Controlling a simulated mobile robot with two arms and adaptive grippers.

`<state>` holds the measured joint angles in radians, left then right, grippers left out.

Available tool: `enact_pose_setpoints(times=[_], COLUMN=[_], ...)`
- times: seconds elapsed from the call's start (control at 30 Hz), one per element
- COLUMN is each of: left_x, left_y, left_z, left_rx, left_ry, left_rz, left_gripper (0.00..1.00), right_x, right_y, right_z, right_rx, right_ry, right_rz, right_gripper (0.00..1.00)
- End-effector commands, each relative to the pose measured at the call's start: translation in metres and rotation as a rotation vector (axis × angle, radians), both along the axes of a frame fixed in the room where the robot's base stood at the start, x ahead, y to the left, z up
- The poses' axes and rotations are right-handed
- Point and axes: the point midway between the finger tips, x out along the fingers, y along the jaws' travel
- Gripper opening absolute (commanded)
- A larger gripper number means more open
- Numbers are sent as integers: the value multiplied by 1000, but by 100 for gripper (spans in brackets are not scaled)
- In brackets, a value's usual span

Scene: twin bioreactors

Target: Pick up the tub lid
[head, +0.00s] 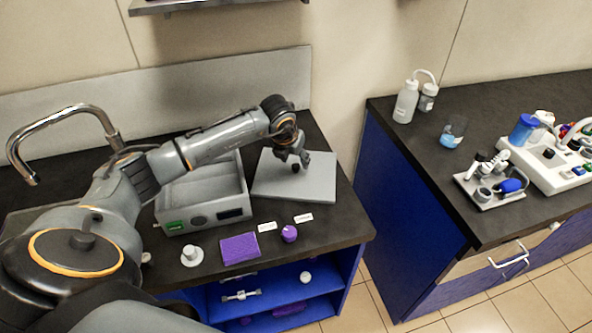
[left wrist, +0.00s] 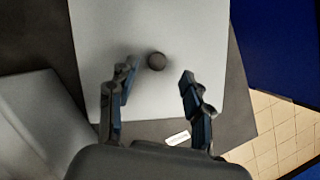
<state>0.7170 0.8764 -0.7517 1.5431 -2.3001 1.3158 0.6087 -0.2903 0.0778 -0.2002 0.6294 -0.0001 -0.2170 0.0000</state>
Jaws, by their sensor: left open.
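The tub lid (head: 322,184) is a flat light grey plate with a small dark round knob (head: 296,168). It lies on the dark counter, right of the grey tub. My left gripper (head: 299,162) is above the lid, close to the knob, and holds nothing. In the left wrist view the lid (left wrist: 195,25) fills the middle. The knob (left wrist: 156,61) shows between the two spread fingertips of the left gripper (left wrist: 159,73), near their tip line. I cannot tell how high the fingers are above the plate. My right gripper is not in view.
The grey open tub (head: 205,195) with a front panel stands left of the lid. A purple block (head: 240,248), a purple knob-like piece (head: 289,233) and white labels lie in front. A tap (head: 60,125) is at left. A second counter (head: 460,160) holds bottles and racks.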

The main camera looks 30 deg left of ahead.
Motion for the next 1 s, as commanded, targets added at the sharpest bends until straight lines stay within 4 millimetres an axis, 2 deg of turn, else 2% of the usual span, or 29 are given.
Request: enact_pose_setpoints(times=[0.03, 0.13, 0.3, 0.43, 0.57, 0.8, 1.0], left_x=[2, 7, 13, 13, 13, 13, 14], left_y=[1, 4, 5, 5, 6, 6, 6], left_z=[-4, -17, -32, -35, -34, -34, -33], left_rx=[-2, -2, -1, -1, -1, -1, -1], left_ry=[6, 3, 3, 2, 1, 1, -1], left_rz=[2, 1, 0, -1, -1, 0, 0], left_gripper=[50, 50, 50, 50, 50, 1, 0], right_x=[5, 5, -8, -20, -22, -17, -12], right_y=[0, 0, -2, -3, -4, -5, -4], right_z=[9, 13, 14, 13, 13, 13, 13], right_rx=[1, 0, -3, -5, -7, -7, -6], right_ry=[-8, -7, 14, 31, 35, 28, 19], right_rz=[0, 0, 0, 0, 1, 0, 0], right_gripper=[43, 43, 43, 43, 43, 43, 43])
